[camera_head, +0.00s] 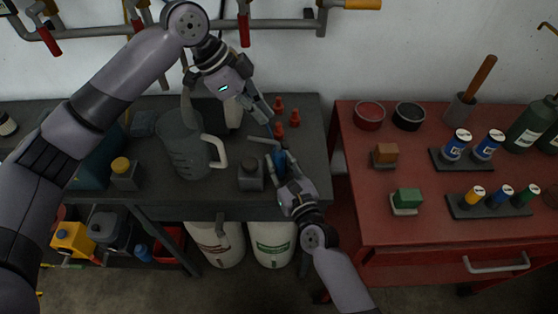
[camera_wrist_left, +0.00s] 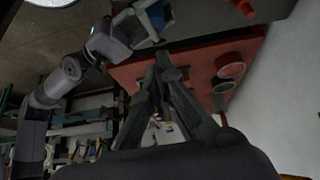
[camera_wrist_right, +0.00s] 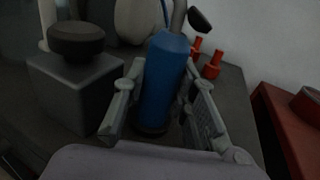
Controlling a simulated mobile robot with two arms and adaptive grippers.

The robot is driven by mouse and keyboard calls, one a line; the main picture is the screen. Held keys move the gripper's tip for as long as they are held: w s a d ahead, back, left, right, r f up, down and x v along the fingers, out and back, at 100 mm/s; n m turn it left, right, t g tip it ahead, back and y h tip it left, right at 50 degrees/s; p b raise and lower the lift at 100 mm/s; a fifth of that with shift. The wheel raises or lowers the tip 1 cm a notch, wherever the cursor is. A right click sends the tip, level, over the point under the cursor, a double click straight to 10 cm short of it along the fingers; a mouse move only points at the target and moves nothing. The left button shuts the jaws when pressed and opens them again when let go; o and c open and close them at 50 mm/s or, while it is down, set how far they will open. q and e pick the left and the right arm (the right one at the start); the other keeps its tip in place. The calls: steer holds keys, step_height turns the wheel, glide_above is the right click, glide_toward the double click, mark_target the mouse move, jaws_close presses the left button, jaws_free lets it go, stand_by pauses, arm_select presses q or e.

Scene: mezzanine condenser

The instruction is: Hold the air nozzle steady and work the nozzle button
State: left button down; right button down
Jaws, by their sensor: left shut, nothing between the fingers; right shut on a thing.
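The air nozzle (camera_head: 279,160) has a blue body and stands upright near the front right of the dark bench. It also shows in the right wrist view (camera_wrist_right: 164,85) and the left wrist view (camera_wrist_left: 156,17). My right gripper (camera_head: 284,167) is shut around the blue body, one finger on each side. A grey stem and a dark rounded piece (camera_wrist_right: 200,20) show above the body; I cannot tell whether that piece is the button. My left gripper (camera_head: 268,116) is shut and empty, pointing down above and behind the nozzle, apparently apart from it.
A dark block with a round black top (camera_head: 251,174) stands just left of the nozzle. A clear jug (camera_head: 186,150) is farther left. Several red cones (camera_head: 279,104) stand behind the nozzle. A red workbench (camera_head: 360,215) with bowls and bottles is to the right, across a gap.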

arm_select(q)
steer(key=r+n+t+y, duration=0.1)
steer(key=r+n+y, duration=0.1)
steer(key=n, duration=0.7)
glide_above(286, 145)
steer(key=w+d, duration=0.2)
steer(key=d, duration=0.4)
steer(key=shift+d+n+y, duration=0.4)
steer(key=shift+n, duration=0.6)
steer(key=a+f, duration=0.4)
steer(key=f, duration=0.3)
steer(key=shift+s+a+f, duration=0.2)
steer(key=shift+f, duration=0.05)
steer(key=shift+a+f, duration=0.25)
steer(key=shift+f, duration=0.1)
